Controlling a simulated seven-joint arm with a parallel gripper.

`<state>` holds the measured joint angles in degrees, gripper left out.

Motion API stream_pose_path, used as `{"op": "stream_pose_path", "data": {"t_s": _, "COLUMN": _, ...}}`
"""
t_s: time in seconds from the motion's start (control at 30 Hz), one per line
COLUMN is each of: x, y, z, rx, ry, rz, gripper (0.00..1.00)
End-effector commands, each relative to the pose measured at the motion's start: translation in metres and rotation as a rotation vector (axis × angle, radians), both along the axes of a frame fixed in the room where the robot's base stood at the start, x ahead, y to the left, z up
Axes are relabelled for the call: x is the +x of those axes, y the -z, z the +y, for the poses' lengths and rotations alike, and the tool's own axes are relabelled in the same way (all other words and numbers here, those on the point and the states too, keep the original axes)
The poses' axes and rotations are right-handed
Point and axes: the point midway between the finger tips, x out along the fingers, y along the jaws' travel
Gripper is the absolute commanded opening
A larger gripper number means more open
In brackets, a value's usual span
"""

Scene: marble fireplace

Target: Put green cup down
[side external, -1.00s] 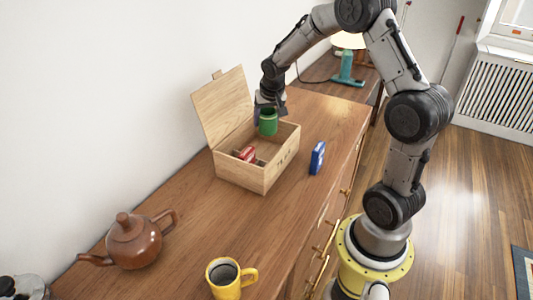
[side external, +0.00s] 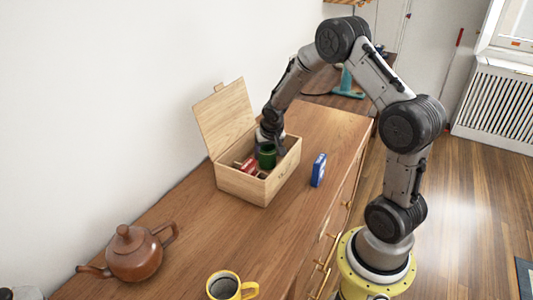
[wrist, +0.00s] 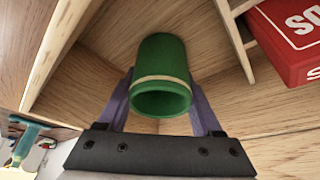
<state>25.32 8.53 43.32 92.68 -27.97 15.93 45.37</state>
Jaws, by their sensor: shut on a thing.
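The green cup (side external: 267,157) is inside the open wooden box (side external: 240,186), towards its far end. In the wrist view the green cup (wrist: 160,75) has a pale band near its rim and sits between the two fingers. My gripper (side external: 270,145) is shut on the cup; it also shows in the wrist view (wrist: 160,98). The cup is low in the box, but I cannot tell whether its base touches the floor of the box.
A red box (side external: 249,166) lies inside the wooden box, beside a thin divider (wrist: 236,40). A blue box (side external: 318,170) stands on the cabinet top to the right. A brown teapot (side external: 134,254) and a yellow mug (side external: 229,287) are nearer the camera.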

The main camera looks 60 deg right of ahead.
Motion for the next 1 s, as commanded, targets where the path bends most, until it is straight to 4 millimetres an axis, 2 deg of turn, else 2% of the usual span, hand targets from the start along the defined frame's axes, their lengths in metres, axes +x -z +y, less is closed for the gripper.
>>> {"op": "stream_pose_path", "data": {"t_s": 0.1, "x": 0.0, "y": 0.003, "z": 0.0, "rx": -0.001, "ry": -0.001, "rz": 0.0, "gripper": 0.1}}
{"op": "stream_pose_path", "data": {"t_s": 0.13, "x": 0.0, "y": 0.003, "z": 0.0, "rx": -0.001, "ry": -0.001, "rz": 0.0, "gripper": 0.7}}
{"op": "stream_pose_path", "data": {"t_s": 0.27, "x": 0.0, "y": 0.003, "z": 0.0, "rx": 0.0, "ry": -0.001, "rz": 0.0, "gripper": 0.94}}
{"op": "stream_pose_path", "data": {"t_s": 0.3, "x": 0.0, "y": 0.003, "z": 0.0, "rx": 0.0, "ry": -0.001, "rz": 0.0, "gripper": 0.97}}
{"op": "stream_pose_path", "data": {"t_s": 0.67, "x": 0.0, "y": -0.002, "z": 0.0, "rx": 0.0, "ry": 0.001, "rz": 0.0, "gripper": 0.97}}
{"op": "stream_pose_path", "data": {"t_s": 0.77, "x": -0.003, "y": -0.014, "z": 0.003, "rx": -0.002, "ry": -0.001, "rz": -0.002, "gripper": 0.97}}
{"op": "stream_pose_path", "data": {"t_s": 1.0, "x": -0.016, "y": -0.059, "z": 0.017, "rx": -0.002, "ry": -0.001, "rz": -0.005, "gripper": 0.97}}
